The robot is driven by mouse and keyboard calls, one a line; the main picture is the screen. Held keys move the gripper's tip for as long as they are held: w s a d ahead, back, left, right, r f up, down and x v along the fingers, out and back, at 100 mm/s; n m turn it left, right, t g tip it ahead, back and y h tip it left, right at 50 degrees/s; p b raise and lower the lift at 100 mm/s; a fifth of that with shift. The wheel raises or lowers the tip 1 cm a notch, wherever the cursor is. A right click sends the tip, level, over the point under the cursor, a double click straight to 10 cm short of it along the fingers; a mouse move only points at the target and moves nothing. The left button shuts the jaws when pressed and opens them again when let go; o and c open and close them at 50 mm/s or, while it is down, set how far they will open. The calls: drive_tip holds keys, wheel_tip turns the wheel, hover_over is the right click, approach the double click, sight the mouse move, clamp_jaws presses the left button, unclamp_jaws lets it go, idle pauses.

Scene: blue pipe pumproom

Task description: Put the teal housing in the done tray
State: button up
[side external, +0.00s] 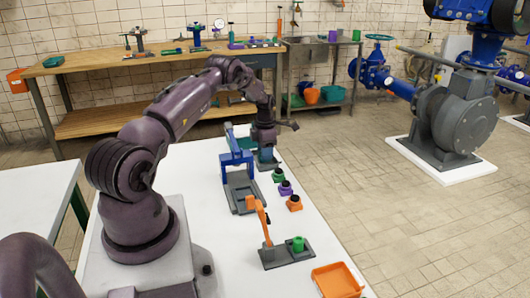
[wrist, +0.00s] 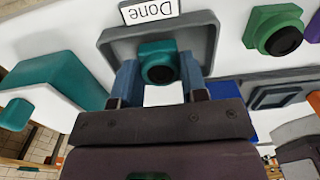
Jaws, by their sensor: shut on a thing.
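The teal housing (wrist: 157,64), a small block with a dark round opening, is between my gripper's blue fingers (wrist: 160,80) in the wrist view. My gripper is shut on it. The grey done tray (wrist: 207,32), with a white "Done" label (wrist: 150,11) at its far edge, lies behind and around the housing in that view. I cannot tell whether the housing touches the tray floor. In the side view my gripper (side external: 265,152) is low over the far part of the white table, just beyond the blue press; the tray there is mostly hidden.
Green (side external: 278,175), purple (side external: 286,188) and orange (side external: 294,203) housings stand in a row near the table's right edge. A blue press (side external: 237,160) is close to my gripper. An orange-handled clamp (side external: 262,222) and an orange tray (side external: 338,281) are nearer. A teal object (wrist: 60,82) is left in the wrist view.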

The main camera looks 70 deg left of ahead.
drive_tip(key=shift+f, duration=0.2)
drive_tip(key=shift+f, duration=0.1)
drive_tip(key=o, duration=1.1)
drive_tip(key=shift+c, duration=0.2)
